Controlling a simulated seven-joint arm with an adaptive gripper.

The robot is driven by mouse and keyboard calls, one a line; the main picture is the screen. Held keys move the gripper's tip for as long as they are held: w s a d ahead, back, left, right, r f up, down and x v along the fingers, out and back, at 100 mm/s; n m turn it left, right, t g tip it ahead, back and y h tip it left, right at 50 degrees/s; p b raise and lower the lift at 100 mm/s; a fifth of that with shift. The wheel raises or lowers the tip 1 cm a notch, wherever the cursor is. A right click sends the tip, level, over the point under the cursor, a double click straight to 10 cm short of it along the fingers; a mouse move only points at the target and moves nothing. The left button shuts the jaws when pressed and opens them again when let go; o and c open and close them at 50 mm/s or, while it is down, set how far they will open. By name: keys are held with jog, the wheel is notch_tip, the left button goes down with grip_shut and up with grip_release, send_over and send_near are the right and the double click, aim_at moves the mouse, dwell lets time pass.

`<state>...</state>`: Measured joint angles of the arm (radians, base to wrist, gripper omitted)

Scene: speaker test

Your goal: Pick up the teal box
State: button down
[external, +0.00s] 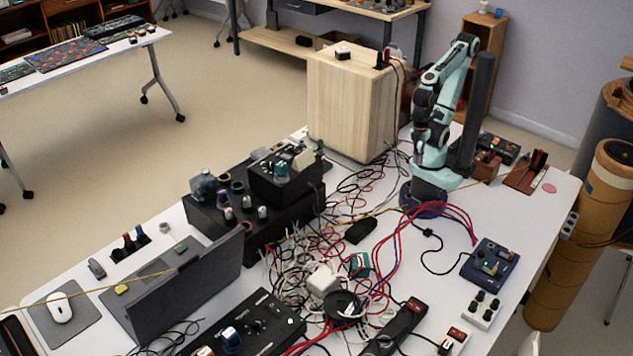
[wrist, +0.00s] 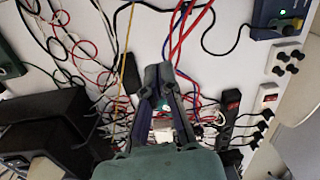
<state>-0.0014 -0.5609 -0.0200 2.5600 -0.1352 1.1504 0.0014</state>
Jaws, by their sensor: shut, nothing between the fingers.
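The teal box (external: 358,264) is small and sits among tangled cables in the middle of the table in the external view. A white adapter (external: 323,280) stands just left of it. In the wrist view a bit of the teal box (wrist: 164,103) shows between the dark fingers, with the rest hidden. My gripper (wrist: 158,70) is shut and empty, its fingertips together. It appears above the cables, apart from the box; the height is hard to judge. I cannot clearly make out my gripper in the external view.
Cables surround the box. A black power strip (external: 402,326) lies to its lower right, a small black block (external: 360,230) behind it, and a large black unit (external: 232,222) to its left. A blue device (external: 490,262) stands farther right. Bare white table lies around it.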

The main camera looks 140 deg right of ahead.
jog(key=shift+c, duration=0.2)
grip_release()
jog(key=w+r+m+t, duration=0.4)
jog(key=w+m, duration=0.2)
jog(key=w, duration=0.6)
jog(key=m+g, duration=0.1)
jog(key=m, duration=0.3)
send_over(361, 261)
jog(key=w, duration=0.2)
notch_tip(361, 261, down, 11)
jog(key=f+g, duration=0.1)
jog(key=f, duration=0.4)
jog(key=s+f+g, duration=0.1)
jog(key=f, duration=0.5)
jog(key=s+f, duration=0.1)
jog(key=f, duration=0.5)
jog(key=shift+d+f+g+h, duration=0.1)
jog(key=shift+f+g+h, duration=0.15)
jog(key=shift+g+h, duration=0.15)
